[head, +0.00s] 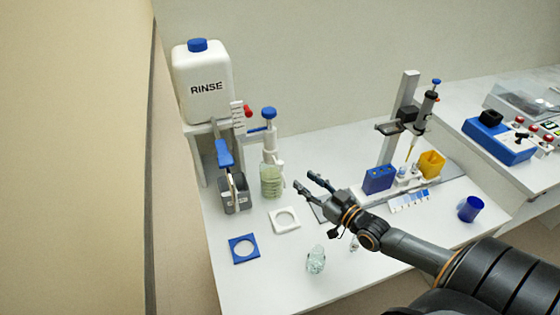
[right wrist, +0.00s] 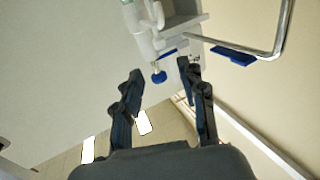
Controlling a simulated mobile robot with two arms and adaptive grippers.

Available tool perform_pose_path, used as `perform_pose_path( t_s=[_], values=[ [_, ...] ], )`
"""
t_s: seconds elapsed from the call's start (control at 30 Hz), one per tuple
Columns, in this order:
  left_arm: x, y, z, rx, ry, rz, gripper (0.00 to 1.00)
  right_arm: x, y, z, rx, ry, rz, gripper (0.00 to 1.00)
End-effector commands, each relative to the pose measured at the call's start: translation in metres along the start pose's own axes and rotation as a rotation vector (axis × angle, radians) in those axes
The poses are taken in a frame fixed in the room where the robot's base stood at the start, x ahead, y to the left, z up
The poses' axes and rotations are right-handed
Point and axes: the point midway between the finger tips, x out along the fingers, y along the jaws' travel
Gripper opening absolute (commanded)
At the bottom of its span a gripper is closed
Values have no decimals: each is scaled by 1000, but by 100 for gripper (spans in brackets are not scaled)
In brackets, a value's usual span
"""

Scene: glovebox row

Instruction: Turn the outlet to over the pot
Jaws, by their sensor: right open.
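A bent metal outlet pipe (head: 234,182) with a blue handle (head: 223,153) stands in front of the RINSE tank in the head view. Its outlet reaches down near a grey pot-like block (head: 236,204); I cannot tell if this is the pot. In the right wrist view the metal pipe (right wrist: 284,32) and blue handle (right wrist: 232,56) are at the upper right, beyond my fingers. My right gripper (head: 306,181) is open and empty, right of the outlet and apart from it. It also shows in the wrist view (right wrist: 162,72). My left gripper is not in view.
The RINSE tank (head: 203,82) stands behind. A blue-knobbed pump (head: 269,137) and a beaker (head: 270,182) stand between the outlet and my gripper. A white holed plate (head: 284,221), a blue holed plate (head: 243,249) and a glass jar (head: 316,260) lie nearer.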

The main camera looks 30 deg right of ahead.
Motion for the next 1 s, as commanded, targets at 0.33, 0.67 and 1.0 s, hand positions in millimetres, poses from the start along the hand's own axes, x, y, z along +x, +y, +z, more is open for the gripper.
perform_pose_path(
  t_s=[0.33, 0.67, 1.0],
  values=[
    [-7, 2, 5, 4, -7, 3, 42, 67, 0, -3, -1, 4, 1, 41],
    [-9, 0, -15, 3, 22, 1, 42, 104, -1, -1, -1, 1, -1, 41],
    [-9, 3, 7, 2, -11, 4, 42, 108, -1, 0, -1, -1, -1, 41]
  ],
)
